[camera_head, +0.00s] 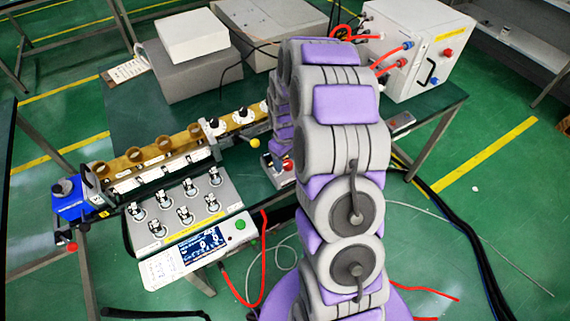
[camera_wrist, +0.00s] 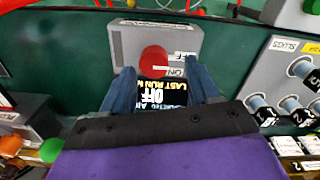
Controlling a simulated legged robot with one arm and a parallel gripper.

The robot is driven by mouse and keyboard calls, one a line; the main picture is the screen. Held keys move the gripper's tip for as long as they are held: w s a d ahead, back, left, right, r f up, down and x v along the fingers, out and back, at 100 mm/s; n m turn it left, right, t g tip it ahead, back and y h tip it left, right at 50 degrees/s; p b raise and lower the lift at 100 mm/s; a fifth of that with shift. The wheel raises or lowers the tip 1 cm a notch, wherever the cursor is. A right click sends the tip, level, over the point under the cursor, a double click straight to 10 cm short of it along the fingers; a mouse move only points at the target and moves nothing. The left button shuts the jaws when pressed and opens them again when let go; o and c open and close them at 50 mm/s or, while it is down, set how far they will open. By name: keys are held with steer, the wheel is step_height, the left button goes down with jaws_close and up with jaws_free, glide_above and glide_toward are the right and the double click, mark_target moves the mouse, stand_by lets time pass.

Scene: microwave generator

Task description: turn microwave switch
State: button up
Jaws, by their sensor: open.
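A red round knob (camera_wrist: 154,60) sits on a small grey switch box (camera_wrist: 125,42) with OFF and ON labels in the wrist view. My gripper (camera_wrist: 161,74) is open, with one blue finger to the left of the knob and one to the right. Gaps show between the knob and the fingers; the exact depth is hard to judge. A dark label with white and yellow print shows between the fingers, below the knob. In the head view my arm hides the gripper. A small grey box with a red part (camera_head: 290,166) shows beside the arm; I cannot tell if it is the switch.
In the head view, a grey panel (camera_head: 160,240) with several silver knobs stands left of my arm. A white generator-like box (camera_head: 400,50) with red hoses is at the back right.

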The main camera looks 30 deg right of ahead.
steer(key=shift+d+f, duration=0.7)
steer(key=shift+f, duration=0.35)
steer(key=shift+a, duration=0.4)
steer(key=shift+a+r, duration=0.1)
steer(key=shift+a, duration=0.15)
steer(key=shift+c, duration=1.2)
steer(key=shift+d, duration=0.3)
steer(key=c, duration=0.8)
